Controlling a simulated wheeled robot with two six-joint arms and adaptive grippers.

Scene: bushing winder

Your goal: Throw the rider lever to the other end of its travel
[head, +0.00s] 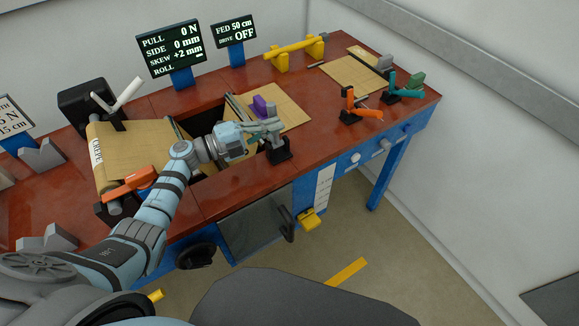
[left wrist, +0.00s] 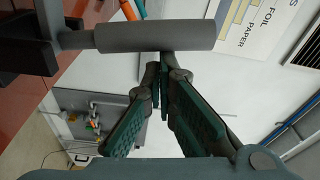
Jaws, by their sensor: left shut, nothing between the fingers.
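A lever with a grey cylindrical handle (left wrist: 155,36) stands on a black base (head: 279,151) at the table's front edge; I take it to be the rider lever, though no label shows. In the left wrist view the handle lies across the top, its stem running left to the dark mount. My left gripper (head: 268,131) is shut and empty, right at this lever. In the left wrist view its fingertips (left wrist: 166,60) meet just below the handle; I cannot tell whether they touch it. In the head view the gripper partly hides the handle. My right gripper is not in view.
An orange lever (head: 352,103) and a teal lever (head: 401,91) stand farther right. A purple block (head: 260,107) sits behind my gripper, beside a dark table opening. The paper roll (head: 125,155) is at left. Display signs (head: 170,48) stand at the back.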

